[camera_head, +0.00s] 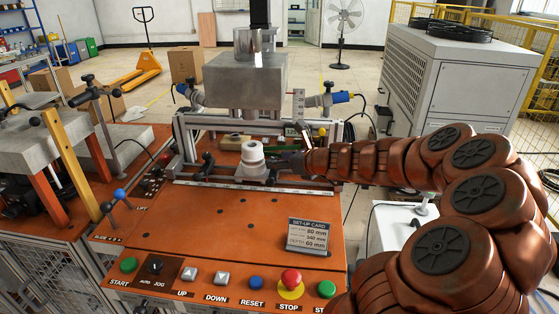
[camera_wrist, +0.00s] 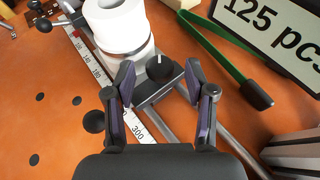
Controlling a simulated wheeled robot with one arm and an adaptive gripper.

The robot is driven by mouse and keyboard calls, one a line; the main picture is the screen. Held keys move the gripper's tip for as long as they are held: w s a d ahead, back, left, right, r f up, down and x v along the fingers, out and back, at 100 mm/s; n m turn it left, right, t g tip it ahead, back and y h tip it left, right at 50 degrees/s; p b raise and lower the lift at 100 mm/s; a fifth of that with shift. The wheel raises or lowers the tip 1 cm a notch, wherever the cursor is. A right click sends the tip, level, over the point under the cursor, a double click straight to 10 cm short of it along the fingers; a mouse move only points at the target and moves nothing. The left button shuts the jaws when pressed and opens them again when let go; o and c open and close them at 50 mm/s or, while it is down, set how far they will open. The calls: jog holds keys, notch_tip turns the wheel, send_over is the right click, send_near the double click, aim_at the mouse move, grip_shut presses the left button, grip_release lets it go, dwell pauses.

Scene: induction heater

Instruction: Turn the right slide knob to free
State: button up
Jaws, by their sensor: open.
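I cannot tell whether either finger touches. In the head view my gripper (camera_head: 283,163) is at the right of the slide rail, and the knob is largely hidden there. No free or locked label is readable.
A white cylinder (camera_wrist: 118,24) stands close left of the knob; it also shows in the head view (camera_head: 252,155). A green-handled tool (camera_wrist: 222,50) and a "125 pcs" sign (camera_wrist: 275,35) lie to the right. The orange panel (camera_head: 200,225) in front is mostly clear, with a set-up card (camera_head: 307,236).

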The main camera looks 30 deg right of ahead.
jog(key=shift+w+f, duration=0.1)
jog(key=shift+w, duration=0.1)
jog(key=shift+c, duration=0.2)
grip_shut()
